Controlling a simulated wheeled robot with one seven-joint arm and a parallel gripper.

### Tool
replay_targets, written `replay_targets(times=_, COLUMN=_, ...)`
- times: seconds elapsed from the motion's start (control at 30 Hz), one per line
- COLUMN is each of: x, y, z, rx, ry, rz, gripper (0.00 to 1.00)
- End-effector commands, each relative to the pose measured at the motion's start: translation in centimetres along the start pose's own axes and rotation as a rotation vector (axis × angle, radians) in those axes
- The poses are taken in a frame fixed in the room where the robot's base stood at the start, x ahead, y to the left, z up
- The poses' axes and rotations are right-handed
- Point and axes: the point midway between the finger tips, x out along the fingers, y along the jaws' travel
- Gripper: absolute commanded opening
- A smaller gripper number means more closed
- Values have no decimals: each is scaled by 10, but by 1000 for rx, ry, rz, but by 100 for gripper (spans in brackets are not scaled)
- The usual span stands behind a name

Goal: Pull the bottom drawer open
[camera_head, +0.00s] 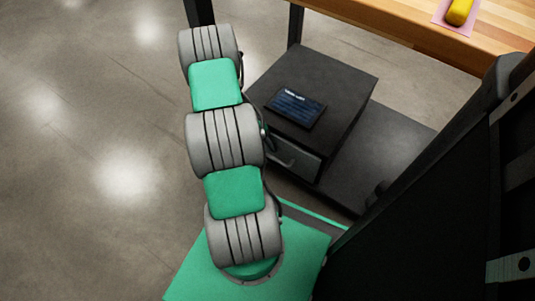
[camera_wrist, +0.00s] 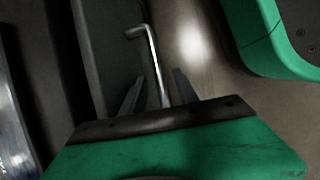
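A dark drawer cabinet (camera_head: 345,85) stands under the wooden table. In the head view one drawer front (camera_head: 297,160) with a grey bar handle shows beside my arm; the lower front is hidden. In the wrist view a metal bar handle (camera_wrist: 151,52) stands off a dark drawer front (camera_wrist: 112,55). My gripper (camera_wrist: 158,88) is open, with one finger on each side of the handle's near end. Both fingers look apart from the bar. I cannot tell which drawer this handle belongs to. My gripper is hidden behind my arm in the head view.
A flat dark device (camera_head: 295,107) lies on the cabinet top. The wooden table (camera_head: 420,25) above holds a yellow object (camera_head: 459,11) on a pink mat. A dark table leg (camera_head: 296,22) stands behind the cabinet. The concrete floor (camera_head: 80,150) at left is clear.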

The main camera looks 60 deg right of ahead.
Motion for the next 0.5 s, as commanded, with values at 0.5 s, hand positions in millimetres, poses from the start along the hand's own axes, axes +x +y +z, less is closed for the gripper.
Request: replay_targets(times=0.5, x=-1, y=0, z=0, rx=0, ry=1, rz=0, gripper=8)
